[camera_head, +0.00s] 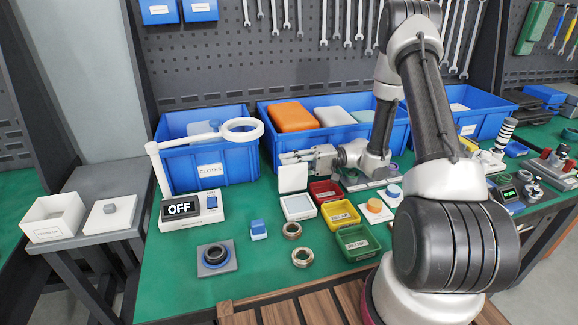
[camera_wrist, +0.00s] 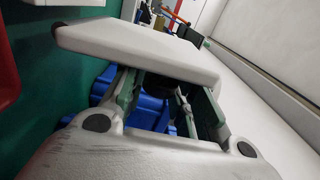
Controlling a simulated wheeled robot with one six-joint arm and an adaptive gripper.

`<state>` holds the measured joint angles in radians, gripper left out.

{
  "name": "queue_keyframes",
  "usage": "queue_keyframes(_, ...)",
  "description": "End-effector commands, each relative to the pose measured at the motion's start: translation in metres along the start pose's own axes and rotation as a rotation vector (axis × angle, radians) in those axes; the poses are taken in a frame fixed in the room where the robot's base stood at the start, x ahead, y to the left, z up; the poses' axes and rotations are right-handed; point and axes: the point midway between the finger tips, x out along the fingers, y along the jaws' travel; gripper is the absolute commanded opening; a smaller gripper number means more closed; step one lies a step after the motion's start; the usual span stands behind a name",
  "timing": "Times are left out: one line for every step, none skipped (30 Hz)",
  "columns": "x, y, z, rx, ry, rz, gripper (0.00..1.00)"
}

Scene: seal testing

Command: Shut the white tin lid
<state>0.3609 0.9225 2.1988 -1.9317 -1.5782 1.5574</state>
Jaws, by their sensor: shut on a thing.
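The white tin (camera_head: 298,207) stands on the green bench, left of the red tray. Its lid (camera_head: 293,178) is open and stands roughly upright at the tin's back edge. My gripper (camera_head: 284,157) is at the top edge of the lid, reaching in from the right. In the wrist view a pale slab (camera_wrist: 140,48), which looks like the lid, lies across the ends of my fingers. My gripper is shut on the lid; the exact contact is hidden.
Red (camera_head: 325,192), yellow (camera_head: 340,214) and green (camera_head: 357,243) trays stand right of the tin. A white device reading OFF (camera_head: 190,221) with a ring arm stands left. Blue bins (camera_head: 240,160) line the back. Brass rings (camera_head: 302,257) lie in front.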

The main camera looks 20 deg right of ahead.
Motion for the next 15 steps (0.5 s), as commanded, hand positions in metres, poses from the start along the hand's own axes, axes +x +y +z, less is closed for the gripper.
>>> queue_keyframes(0.0,-0.001,0.002,-0.029,0.0,0.001,0.0)
queue_keyframes(0.0,-0.002,0.004,-0.051,0.0,0.001,0.0)
queue_keyframes(0.0,-0.003,0.005,-0.081,0.0,0.0,0.0)
queue_keyframes(0.0,-0.003,0.007,-0.105,0.0,0.0,0.0)
queue_keyframes(0.0,-0.004,0.008,-0.13,0.0,0.0,0.0)
queue_keyframes(0.0,-0.004,0.009,-0.163,0.0,0.001,0.0)
queue_keyframes(0.0,-0.005,0.01,-0.188,0.0,0.001,0.0)
queue_keyframes(0.0,-0.005,0.011,-0.212,0.0,0.001,0.0)
queue_keyframes(0.0,-0.006,0.012,-0.245,0.0,0.001,0.0)
queue_keyframes(0.0,-0.006,0.013,-0.268,0.0,0.001,0.0)
queue_keyframes(0.0,-0.007,0.014,-0.291,0.0,0.001,0.0)
queue_keyframes(0.0,-0.007,0.015,-0.321,0.0,0.001,0.0)
queue_keyframes(0.0,-0.007,0.016,-0.342,0.0,0.001,0.0)
queue_keyframes(0.0,-0.007,0.018,-0.364,0.0,0.001,0.0)
queue_keyframes(0.0,-0.008,0.019,-0.391,0.0,0.001,0.0)
